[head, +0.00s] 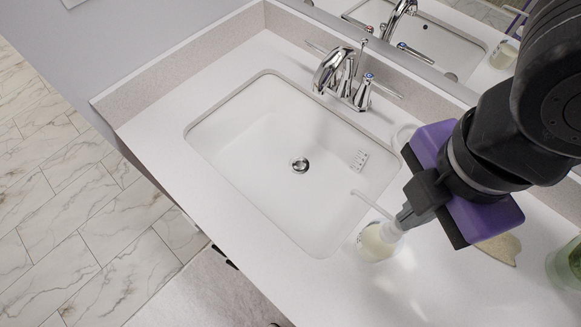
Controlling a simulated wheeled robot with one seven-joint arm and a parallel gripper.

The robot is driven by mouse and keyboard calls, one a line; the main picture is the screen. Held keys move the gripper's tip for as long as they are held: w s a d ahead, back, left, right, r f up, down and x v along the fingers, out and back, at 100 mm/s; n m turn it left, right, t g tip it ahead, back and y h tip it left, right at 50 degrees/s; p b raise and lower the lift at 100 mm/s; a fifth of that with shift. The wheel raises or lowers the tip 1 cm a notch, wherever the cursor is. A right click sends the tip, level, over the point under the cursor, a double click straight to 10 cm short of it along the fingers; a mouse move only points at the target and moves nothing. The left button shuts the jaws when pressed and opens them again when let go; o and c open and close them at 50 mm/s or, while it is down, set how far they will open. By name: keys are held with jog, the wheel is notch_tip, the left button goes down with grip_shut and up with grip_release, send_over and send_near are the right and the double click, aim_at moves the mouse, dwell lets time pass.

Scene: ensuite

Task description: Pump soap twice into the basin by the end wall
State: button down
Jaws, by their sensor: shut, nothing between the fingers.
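The soap bottle (377,243) stands on the counter just right of the basin, a clear bottle with pale contents and a white pump. Its thin nozzle (371,202) points up-left over the basin's right edge. My gripper (402,221) is shut, with its fingertips at the top of the pump; they hide most of the pump head, and I cannot tell if they press on it. The white basin (250,150) is sunk in the counter, with a round drain (299,165) in its middle. No soap shows in it.
A chrome faucet (331,70) with two handles stands behind the basin. A mirror (440,35) is along the back. A beige object (503,249) and a green glass item (567,265) stand to the right. The counter's front strip (190,190) is clear.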

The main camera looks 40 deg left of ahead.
jog(key=shift+f+b, duration=0.5)
jog(key=shift+f, duration=0.65)
jog(key=shift+r, duration=0.1)
jog(key=shift+r+p, duration=1.4)
notch_tip(320, 180, up, 6)
jog(key=p, duration=0.6)
